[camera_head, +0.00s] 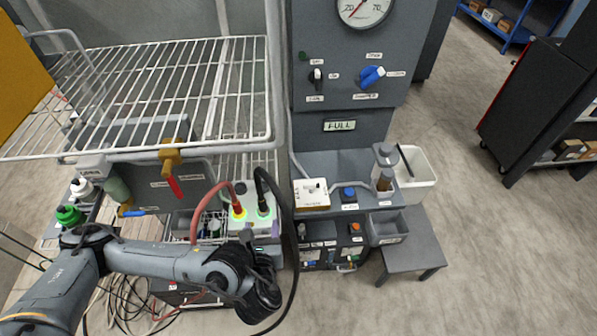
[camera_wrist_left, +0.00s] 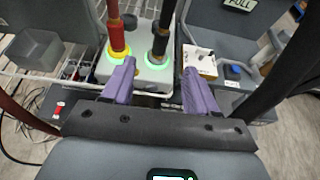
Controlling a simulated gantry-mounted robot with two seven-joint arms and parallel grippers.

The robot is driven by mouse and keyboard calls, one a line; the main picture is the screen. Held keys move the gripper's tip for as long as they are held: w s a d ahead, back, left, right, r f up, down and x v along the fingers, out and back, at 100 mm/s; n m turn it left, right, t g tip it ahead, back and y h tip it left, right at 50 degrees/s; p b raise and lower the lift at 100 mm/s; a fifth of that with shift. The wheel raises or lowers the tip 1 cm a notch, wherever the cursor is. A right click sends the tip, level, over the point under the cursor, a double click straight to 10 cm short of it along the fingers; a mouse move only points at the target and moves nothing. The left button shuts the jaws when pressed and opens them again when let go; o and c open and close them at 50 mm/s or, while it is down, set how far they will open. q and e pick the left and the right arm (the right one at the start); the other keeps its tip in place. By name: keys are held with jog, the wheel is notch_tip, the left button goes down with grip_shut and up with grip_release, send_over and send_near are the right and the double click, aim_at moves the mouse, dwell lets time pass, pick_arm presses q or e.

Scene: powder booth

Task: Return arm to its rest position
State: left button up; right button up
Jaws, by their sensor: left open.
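My left arm (camera_head: 150,262) reaches in from the lower left across the front of the wire shelving. Its dark left gripper (camera_head: 258,258) is in front of the grey box with the red and black plugs. In the left wrist view, my left gripper (camera_wrist_left: 159,68) shows two purple fingers spread apart with nothing held between them. Beyond the fingertips, a red plug (camera_wrist_left: 117,38) and a black plug (camera_wrist_left: 160,42) stand in sockets with lit yellow and green rings. The plugs also show in the head view, red (camera_head: 238,204) and black (camera_head: 263,202). No right gripper shows.
A wire shelf (camera_head: 150,90) spans the upper left. A thick black cable (camera_head: 291,245) loops close beside my left gripper. Open floor (camera_head: 500,250) lies further right.

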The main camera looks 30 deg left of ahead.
pick_arm(q)
jog(key=s+d+f+n+g+h, duration=0.3)
jog(key=s+d+f+n+g, duration=0.25)
jog(key=s, duration=0.35)
jog(key=s+d+f+n+g+h, duration=0.35)
jog(key=s+d+f+n, duration=0.3)
jog(key=s, duration=0.35)
jog(key=w+a+r+n+t+h, duration=0.15)
jog(key=w+a+n, duration=0.25)
jog(key=a+n, duration=0.75)
jog(key=d+r+n+p, duration=0.1)
jog(key=d+r+p, duration=0.1)
jog(key=r+p, duration=1.1)
jog(key=d+r+n+p, duration=0.1)
jog(key=r+n+p, duration=0.1)
jog(key=r+p, duration=1.1)
jog(key=shift+d, duration=0.4)
jog(key=shift+n, duration=0.25)
